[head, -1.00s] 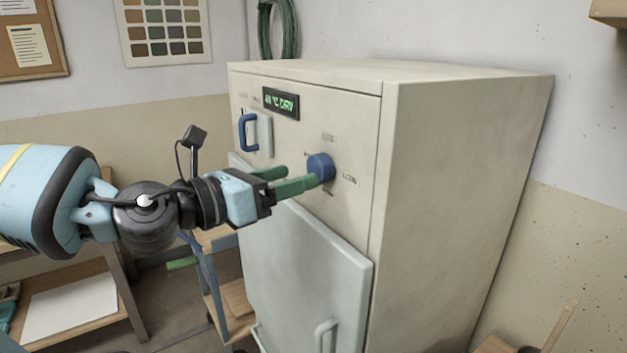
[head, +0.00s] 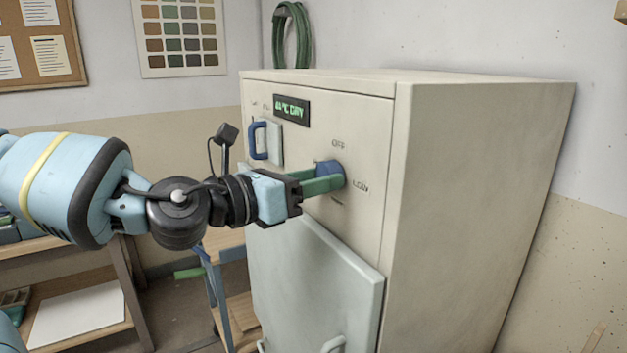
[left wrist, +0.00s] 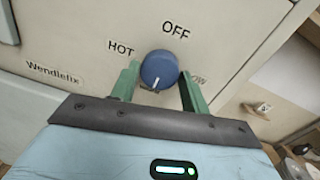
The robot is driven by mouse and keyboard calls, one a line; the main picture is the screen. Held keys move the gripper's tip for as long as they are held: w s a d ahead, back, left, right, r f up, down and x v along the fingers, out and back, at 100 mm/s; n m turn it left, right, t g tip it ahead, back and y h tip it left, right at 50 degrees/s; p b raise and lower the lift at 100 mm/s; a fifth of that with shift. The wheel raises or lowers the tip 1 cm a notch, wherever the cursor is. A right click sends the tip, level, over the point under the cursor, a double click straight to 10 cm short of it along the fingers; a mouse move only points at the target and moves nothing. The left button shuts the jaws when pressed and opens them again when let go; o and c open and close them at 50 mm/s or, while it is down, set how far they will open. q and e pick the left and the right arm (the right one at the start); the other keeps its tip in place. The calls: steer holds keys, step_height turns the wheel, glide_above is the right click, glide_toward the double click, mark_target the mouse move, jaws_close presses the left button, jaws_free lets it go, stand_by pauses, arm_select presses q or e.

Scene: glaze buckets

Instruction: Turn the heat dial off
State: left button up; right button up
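The blue heat dial (head: 329,169) is on the upper front of the cream cabinet (head: 480,180). In the left wrist view the dial (left wrist: 159,70) sits among the words OFF above, HOT at left and LOW at right, partly covered. Its white pointer mark is at the bottom, away from OFF. My left gripper (head: 330,178) has its green fingers on either side of the dial. In the left wrist view the gripper (left wrist: 159,72) is open, with a narrow gap showing beside the dial on each side. My right gripper is not in view.
A blue handle (head: 259,140) and a green-lit display (head: 292,108) are left of and above the dial. A pale door (head: 315,275) with a handle stands out below. A wooden shelf (head: 95,275) is at left.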

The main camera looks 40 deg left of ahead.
arm_select(q)
steer(key=c, duration=0.5)
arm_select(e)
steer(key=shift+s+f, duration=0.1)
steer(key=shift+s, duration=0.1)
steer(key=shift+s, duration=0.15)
